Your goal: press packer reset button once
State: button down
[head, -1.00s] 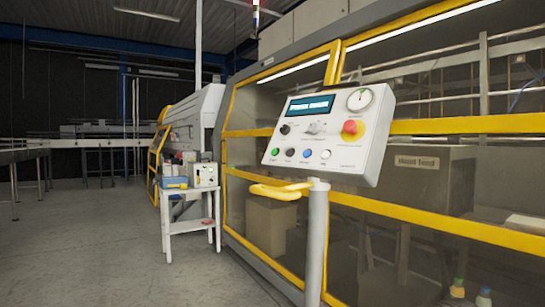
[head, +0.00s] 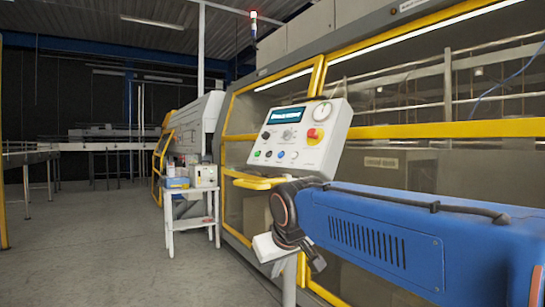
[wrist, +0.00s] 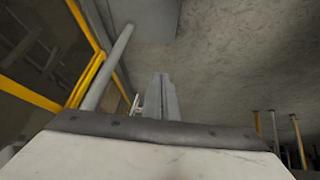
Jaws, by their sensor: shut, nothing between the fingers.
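The grey control panel (head: 334,131) is tilted on its post, left of my blue arm in the head view. Its front carries a row of small buttons: green (head: 257,153), black (head: 268,154), blue (head: 281,154) and white (head: 294,155). Their labels are too small to read, so I cannot tell which is reset. A red knob on yellow (head: 314,134) sits above right. My gripper's fingers (wrist: 162,97) are shut and empty in the wrist view, apart from the panel. In the head view, the white gripper body (head: 267,249) is below the panel; its fingertips cannot be made out.
A yellow handle bar (head: 258,183) juts out below the panel. The yellow-framed packer enclosure (head: 420,130) stands behind. A small white table (head: 190,222) with boxes is at left. The floor (head: 110,250) at left is clear. The panel's post (wrist: 108,66) shows in the wrist view.

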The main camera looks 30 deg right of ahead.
aim_at(280, 155)
jog(key=w+d+r+t+h, duration=0.1)
jog(key=w+d+r, duration=0.3)
jog(key=w+r, duration=0.7)
jog(key=w+d+r+t+h, duration=0.2)
jog(key=w+d+r, duration=0.2)
jog(key=w+r, duration=0.6)
jog(key=w+d+r+t+h, duration=0.1)
jog(key=w+d+r, duration=0.3)
jog(key=w+r, duration=0.7)
jog(key=shift+w+d+r+m+t, duration=0.3)
jog(key=shift+w+d+t, duration=0.1)
jog(key=shift+t, duration=0.2)
jog(key=w+d+f, duration=0.1)
jog(key=d+f, duration=0.3)
jog(key=d, duration=0.3)
jog(key=shift+w+d+f, duration=0.15)
jog(key=shift+w+f, duration=0.1)
jog(key=shift+w, duration=0.15)
jog(key=shift+d, duration=0.2)
jog(key=shift+d+f, duration=0.2)
jog(key=shift+w+d+f, duration=0.15)
jog(key=shift+d+f, duration=0.05)
jog(key=shift+d, duration=0.1)
dwell(0.7)
jog(key=shift+a, duration=0.1)
jog(key=shift+a+r, duration=0.45)
jog(key=shift+a, duration=0.15)
